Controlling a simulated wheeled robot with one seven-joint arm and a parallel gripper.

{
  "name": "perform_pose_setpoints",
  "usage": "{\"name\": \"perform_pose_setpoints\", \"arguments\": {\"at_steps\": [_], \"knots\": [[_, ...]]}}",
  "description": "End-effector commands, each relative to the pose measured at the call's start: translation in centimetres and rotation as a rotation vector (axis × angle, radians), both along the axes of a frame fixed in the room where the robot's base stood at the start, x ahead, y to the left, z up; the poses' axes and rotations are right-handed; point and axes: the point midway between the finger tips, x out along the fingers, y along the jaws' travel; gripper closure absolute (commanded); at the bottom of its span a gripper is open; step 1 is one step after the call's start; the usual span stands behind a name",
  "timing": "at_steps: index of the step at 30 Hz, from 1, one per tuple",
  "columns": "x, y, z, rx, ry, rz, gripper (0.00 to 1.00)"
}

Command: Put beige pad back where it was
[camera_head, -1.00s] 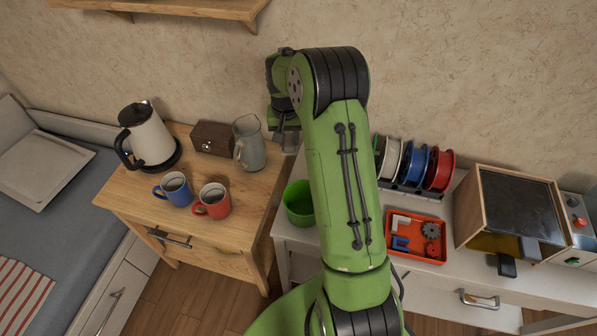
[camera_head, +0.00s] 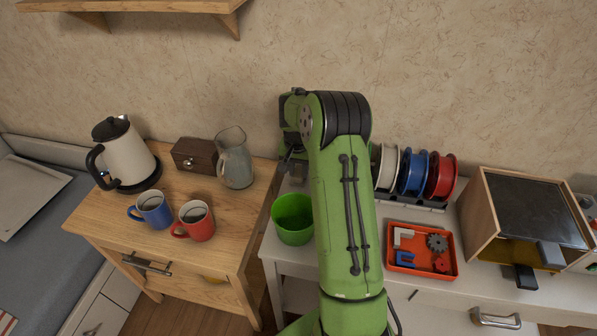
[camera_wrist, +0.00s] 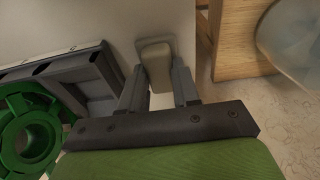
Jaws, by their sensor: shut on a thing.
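The beige pad (camera_wrist: 155,62) is a small rounded block between my gripper's two fingertips in the wrist view. My gripper (camera_wrist: 158,85) is shut on it, one dark finger on each side. The pad is over or close to the white cabinet top (camera_wrist: 85,28); I cannot tell if they touch. In the head view my gripper (camera_head: 292,172) is near the wall at the left back of the white cabinet, partly hidden by my arm. I cannot make out the pad there.
A spool rack (camera_wrist: 85,80) with a green spool (camera_wrist: 30,130) is left in the wrist view. The wooden nightstand (camera_wrist: 232,40) and glass pitcher (camera_wrist: 292,35) are right. The green cup (camera_head: 293,222) and orange tray (camera_head: 420,270) are on the white cabinet.

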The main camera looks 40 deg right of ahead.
Motion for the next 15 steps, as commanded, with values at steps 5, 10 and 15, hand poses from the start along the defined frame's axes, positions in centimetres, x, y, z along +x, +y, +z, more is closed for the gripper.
{"name": "perform_pose_setpoints", "arguments": {"at_steps": [5, 10, 15], "knots": [[0.06, -0.01, 0.2, -0.001, -0.002, 0.001, 0.98], [0.06, 0.01, -0.11, 0.0, -0.003, 0.001, 0.62], [0.06, 0.0, -0.07, 0.0, -0.003, 0.001, 0.44]]}}
